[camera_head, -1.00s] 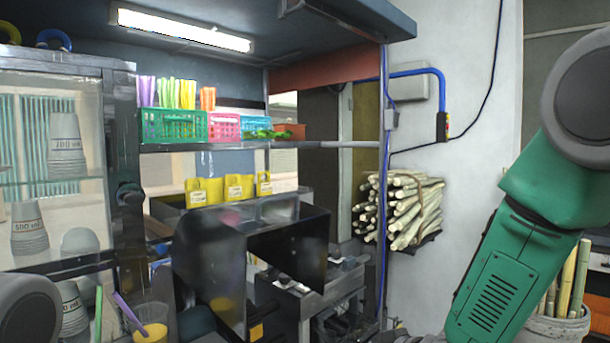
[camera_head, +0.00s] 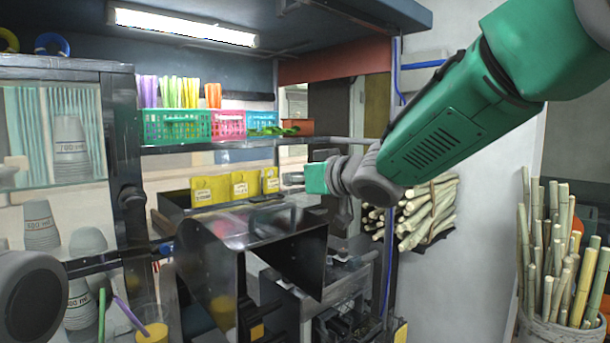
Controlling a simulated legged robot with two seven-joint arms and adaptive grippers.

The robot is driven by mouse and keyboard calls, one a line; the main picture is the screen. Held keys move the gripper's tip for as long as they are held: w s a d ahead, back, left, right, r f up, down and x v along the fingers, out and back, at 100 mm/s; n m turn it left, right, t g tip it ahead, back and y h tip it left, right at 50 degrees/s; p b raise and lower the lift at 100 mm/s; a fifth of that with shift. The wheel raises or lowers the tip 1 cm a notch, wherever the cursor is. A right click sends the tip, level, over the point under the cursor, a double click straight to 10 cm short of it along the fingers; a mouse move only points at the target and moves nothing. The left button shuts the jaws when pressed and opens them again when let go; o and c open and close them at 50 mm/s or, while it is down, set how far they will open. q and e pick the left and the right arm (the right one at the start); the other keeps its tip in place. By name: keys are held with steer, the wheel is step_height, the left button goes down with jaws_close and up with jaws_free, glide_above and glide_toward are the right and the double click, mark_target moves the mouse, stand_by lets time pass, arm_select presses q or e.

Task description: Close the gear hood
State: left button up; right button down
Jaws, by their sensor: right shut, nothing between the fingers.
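The gear hood (camera_head: 210,262) is a dark, shiny metal cover on the press in the middle of the view. It stands raised, with its hollow dark side facing right over the machine. My right arm reaches in from the upper right. My right gripper (camera_head: 341,220) is small and dark here, pointing down just right of the hood's upper right edge. It is shut and empty. I cannot tell whether it touches the hood. At the lower left only a grey joint of my left arm shows; its gripper is out of view.
The press body (camera_head: 345,290) lies below and right of the hood. A glass cabinet with cups (camera_head: 70,160) stands left. A cup with yellow juice (camera_head: 152,332) is at the front. A shelf (camera_head: 240,143) holds coloured baskets. Sugarcane (camera_head: 430,215) hangs behind; more cane stands in a bucket (camera_head: 555,330).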

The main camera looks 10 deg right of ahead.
mark_target(290, 204)
steer(key=shift+w+a+f, duration=0.45)
steer(key=shift+w+a, duration=0.25)
steer(key=shift+w, duration=0.1)
steer(key=shift+s+f, duration=0.25)
steer(key=shift+f, duration=0.25)
steer(key=shift+s+f, duration=0.25)
steer(key=shift+f, duration=0.2)
steer(key=shift+s+d+f, duration=0.15)
steer(key=shift+s+f, duration=0.15)
steer(key=shift+f, duration=0.15)
arm_select(q)
steer(key=shift+a+r, duration=0.15)
steer(key=shift+a, duration=0.15)
arm_select(e)
steer(key=shift+d, duration=0.1)
arm_select(q)
steer(key=shift+d, duration=0.2)
arm_select(e)
steer(key=shift+d+f, duration=0.1)
steer(key=shift+d, duration=0.1)
